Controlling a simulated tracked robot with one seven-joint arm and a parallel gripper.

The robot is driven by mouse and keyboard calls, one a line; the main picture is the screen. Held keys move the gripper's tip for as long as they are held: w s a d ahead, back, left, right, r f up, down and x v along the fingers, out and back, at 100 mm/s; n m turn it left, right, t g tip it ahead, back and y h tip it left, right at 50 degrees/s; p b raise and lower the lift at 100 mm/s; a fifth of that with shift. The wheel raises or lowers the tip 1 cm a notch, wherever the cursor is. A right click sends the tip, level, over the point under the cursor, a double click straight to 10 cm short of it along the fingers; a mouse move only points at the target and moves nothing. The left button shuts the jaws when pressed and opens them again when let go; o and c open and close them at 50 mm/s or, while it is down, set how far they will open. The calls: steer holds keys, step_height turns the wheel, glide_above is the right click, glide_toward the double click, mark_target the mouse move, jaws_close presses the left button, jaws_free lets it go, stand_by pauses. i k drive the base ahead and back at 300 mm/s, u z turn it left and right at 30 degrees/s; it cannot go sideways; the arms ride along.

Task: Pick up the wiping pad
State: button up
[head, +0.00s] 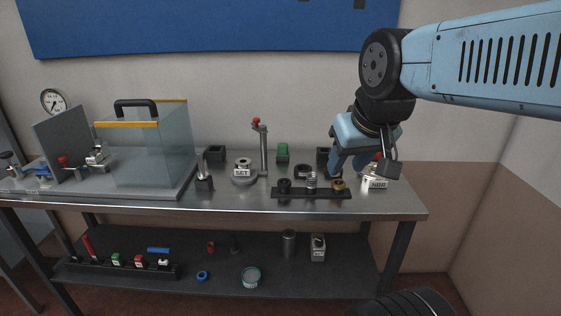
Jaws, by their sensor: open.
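My gripper (363,168) hangs from the blue arm above the right end of the steel bench, fingers pointing down. It is open and nothing shows between its fingers. I cannot clearly make out which thing is the wiping pad. A small green block (282,150) at the back of the bench, left of my gripper, may be it, but it is too small to tell. My gripper hides part of the bench's back right.
A clear guard box (150,155) with a black handle stands on the bench's left. A post (263,150) with a red knob stands mid-bench. A black rack (300,193) with small parts lies at the front, near a NEST-like labelled block (376,183). The lower shelf (330,280) holds loose items.

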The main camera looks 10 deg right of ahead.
mark_target(283, 154)
steer(key=u, duration=0.25)
steer(key=i, duration=1.15)
steer(key=z, duration=0.75)
